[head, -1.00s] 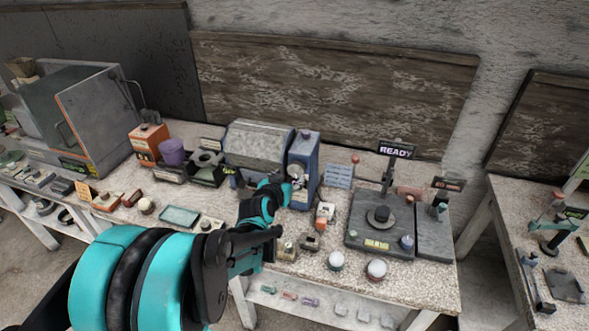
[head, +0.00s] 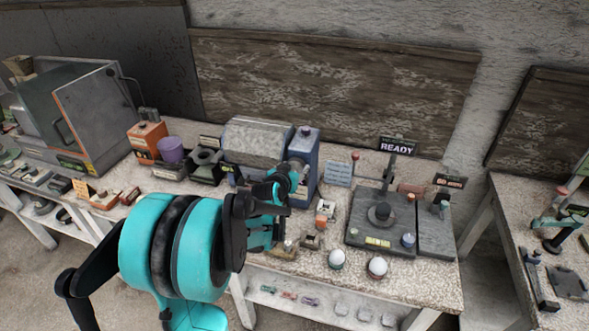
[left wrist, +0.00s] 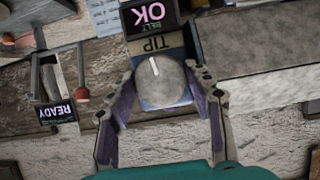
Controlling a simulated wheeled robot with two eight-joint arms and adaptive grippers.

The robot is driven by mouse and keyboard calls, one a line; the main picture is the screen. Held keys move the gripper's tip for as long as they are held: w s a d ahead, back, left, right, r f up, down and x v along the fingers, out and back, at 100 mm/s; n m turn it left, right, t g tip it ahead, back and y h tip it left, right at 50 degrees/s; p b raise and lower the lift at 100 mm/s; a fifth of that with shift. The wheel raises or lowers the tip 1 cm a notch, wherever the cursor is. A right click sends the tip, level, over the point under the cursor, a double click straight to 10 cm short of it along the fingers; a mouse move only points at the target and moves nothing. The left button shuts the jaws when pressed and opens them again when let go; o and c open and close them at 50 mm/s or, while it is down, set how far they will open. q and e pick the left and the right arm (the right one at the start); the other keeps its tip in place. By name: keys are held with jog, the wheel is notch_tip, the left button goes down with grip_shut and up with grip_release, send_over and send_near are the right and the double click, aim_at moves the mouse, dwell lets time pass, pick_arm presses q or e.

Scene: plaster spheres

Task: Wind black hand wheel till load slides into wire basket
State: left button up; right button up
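My left gripper (head: 287,172) is at the front of the blue box (head: 306,150) beside the grey drum-like machine (head: 258,141). In the left wrist view its two fingers (left wrist: 160,82) stand apart on either side of a round grey knob (left wrist: 160,80) with a white mark. Whether the fingers touch the knob is unclear. A dark round disc with a raised hub (head: 380,214) sits on a grey plate; I cannot tell if it is the black hand wheel. I cannot make out a wire basket.
A READY sign (head: 397,146) stands behind the grey plate (head: 362,238). Two white balls (head: 377,265) sit at the table's front edge. A separate table (head: 525,210) stands at right beyond a gap.

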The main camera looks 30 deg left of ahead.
pick_arm(q)
jog(key=shift+m+y+b, duration=0.35)
jog(key=shift+m+y, duration=0.45)
jog(key=shift+m, duration=0.3)
jog(key=o, duration=0.8)
jog(key=shift+o, duration=0.2)
jog(key=v, duration=1.2)
jog(key=shift+d, duration=0.25)
jog(key=s+d+f+g+h, duration=0.2)
jog(key=s+d+f+g, duration=0.1)
jog(key=s+d, duration=0.5)
jog(key=s+d+f+g+h, duration=0.2)
jog(key=s+d+f+g, duration=0.1)
jog(key=s+d, duration=0.6)
jog(key=shift+s+f+h+b, duration=0.3)
jog(key=shift+s+f+b, duration=0.15)
jog(key=shift+f, duration=0.45)
